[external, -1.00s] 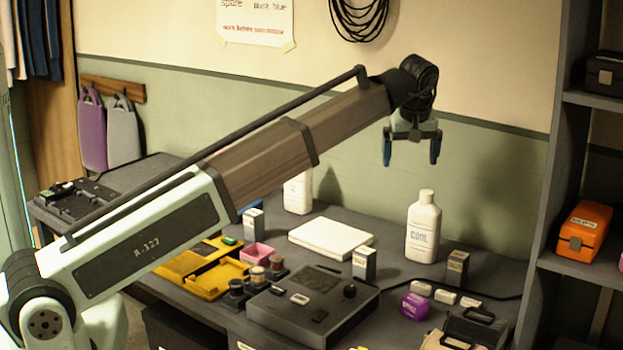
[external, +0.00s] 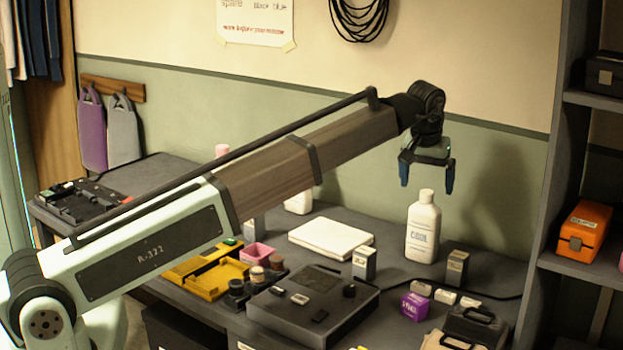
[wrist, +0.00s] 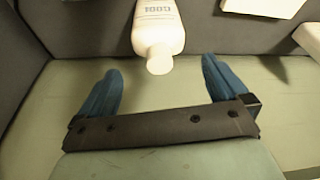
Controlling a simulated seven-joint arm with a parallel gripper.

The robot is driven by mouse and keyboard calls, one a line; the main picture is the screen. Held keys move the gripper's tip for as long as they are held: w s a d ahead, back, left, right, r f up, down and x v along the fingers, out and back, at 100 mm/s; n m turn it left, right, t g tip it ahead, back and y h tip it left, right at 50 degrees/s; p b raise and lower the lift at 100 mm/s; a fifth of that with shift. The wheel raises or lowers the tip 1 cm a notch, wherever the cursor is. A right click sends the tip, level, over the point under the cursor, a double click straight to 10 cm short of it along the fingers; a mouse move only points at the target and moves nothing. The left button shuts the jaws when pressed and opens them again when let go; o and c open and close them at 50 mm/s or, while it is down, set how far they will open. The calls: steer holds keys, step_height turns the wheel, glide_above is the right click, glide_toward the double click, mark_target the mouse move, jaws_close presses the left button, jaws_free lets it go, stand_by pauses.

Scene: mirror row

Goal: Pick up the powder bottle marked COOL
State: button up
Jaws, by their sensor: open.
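The white powder bottle marked COOL (external: 423,232) stands upright on the dark bench, near the back wall. Its cap also shows at the top middle of the wrist view (wrist: 158,45), with the label partly cut off by the upper edge. My gripper (external: 427,183) is open and empty, with blue fingers pointing down, just above the bottle's cap in the external view. In the wrist view the cap lies between the directions of the two fingertips (wrist: 160,68). No contact with the bottle shows.
Small grey boxes (external: 364,264) and (external: 457,268) stand near the bottle, with a purple box (external: 416,306) in front. A white slab (external: 331,238) lies left. A shelf unit (external: 546,170) rises at the right.

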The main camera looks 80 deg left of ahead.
mark_target(426, 206)
steer(key=shift+x, duration=3.8)
steer(key=shift+d, duration=0.15)
steer(key=shift+c, duration=0.2)
steer(key=c, duration=1.5)
